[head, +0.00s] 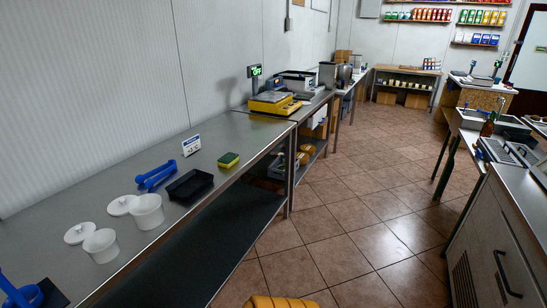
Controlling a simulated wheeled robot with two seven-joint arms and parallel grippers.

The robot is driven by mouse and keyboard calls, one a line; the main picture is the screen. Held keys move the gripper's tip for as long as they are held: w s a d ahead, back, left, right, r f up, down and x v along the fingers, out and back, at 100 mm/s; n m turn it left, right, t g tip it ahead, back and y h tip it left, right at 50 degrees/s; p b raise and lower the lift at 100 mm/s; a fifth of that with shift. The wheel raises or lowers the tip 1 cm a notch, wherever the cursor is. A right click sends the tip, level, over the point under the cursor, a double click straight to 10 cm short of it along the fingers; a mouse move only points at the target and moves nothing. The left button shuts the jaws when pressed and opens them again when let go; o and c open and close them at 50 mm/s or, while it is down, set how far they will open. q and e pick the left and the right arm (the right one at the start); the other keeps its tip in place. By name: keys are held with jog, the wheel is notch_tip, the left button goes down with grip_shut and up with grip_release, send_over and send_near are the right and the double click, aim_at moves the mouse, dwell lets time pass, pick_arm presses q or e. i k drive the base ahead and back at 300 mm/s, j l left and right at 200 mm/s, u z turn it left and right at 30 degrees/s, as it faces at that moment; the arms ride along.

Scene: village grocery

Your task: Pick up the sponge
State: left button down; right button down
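The sponge (229,160) is a small block with a yellow body and a green top. It lies flat on the steel counter (90,203) on the left, near the counter's front edge. No gripper of mine shows in the head view.
White tubs (148,212) and lids stand closer. A yellow scale (273,102) stands farther along. The tiled floor (350,215) between the counters is clear.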

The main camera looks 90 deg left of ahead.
aim_at(229, 159)
jog(key=u, duration=3.15)
jog(key=z, duration=3.95)
jog(key=u, duration=3.95)
